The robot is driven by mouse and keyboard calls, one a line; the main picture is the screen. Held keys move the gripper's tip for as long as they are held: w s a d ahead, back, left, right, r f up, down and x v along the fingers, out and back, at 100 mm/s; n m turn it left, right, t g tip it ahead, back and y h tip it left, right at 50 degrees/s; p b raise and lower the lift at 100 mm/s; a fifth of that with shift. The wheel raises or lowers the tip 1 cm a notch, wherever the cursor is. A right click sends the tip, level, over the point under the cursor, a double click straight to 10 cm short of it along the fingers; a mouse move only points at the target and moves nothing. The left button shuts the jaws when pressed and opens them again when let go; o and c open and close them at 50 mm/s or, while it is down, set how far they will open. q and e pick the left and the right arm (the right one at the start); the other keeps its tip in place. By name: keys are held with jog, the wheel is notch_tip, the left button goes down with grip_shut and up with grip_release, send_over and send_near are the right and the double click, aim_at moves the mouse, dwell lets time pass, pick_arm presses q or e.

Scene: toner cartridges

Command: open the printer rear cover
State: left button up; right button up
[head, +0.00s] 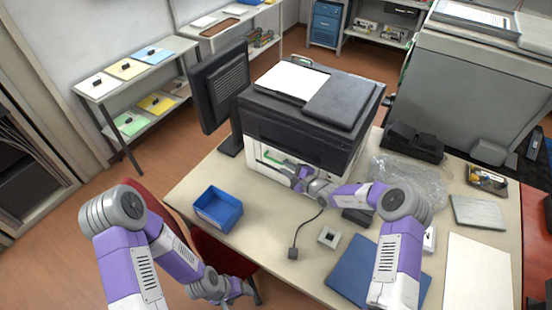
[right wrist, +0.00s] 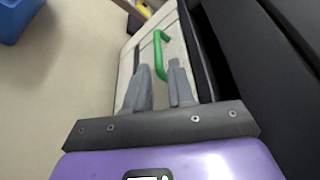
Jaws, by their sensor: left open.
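The printer (head: 305,115) stands on the table, black on top with a white lower front. A green handle (right wrist: 165,42) is on its pale panel in the right wrist view. A bit of green also shows in the printer's lower face in the head view. My right gripper (head: 301,178) is at this face. In the right wrist view its fingers (right wrist: 160,75) are apart, with the handle's near end between or just beyond the tips; contact cannot be told. My left gripper (head: 245,292) is open and empty, low by the table's near left edge, away from the printer.
A blue bin (head: 218,209) stands on the table (head: 190,188) left of the printer. A black monitor (head: 217,88) is close on its left. A cable plug (head: 293,253), a small grey block (head: 329,237), a blue folder (head: 352,272) and bubble wrap (head: 410,180) lie nearby. A red chair (head: 205,245) is below.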

aim_at(276, 162)
jog(key=shift+b+x, duration=0.35)
jog(key=shift+x, duration=2.9)
jog(key=shift+a+f, duration=0.1)
jog(key=shift+s, duration=0.1)
grip_shut()
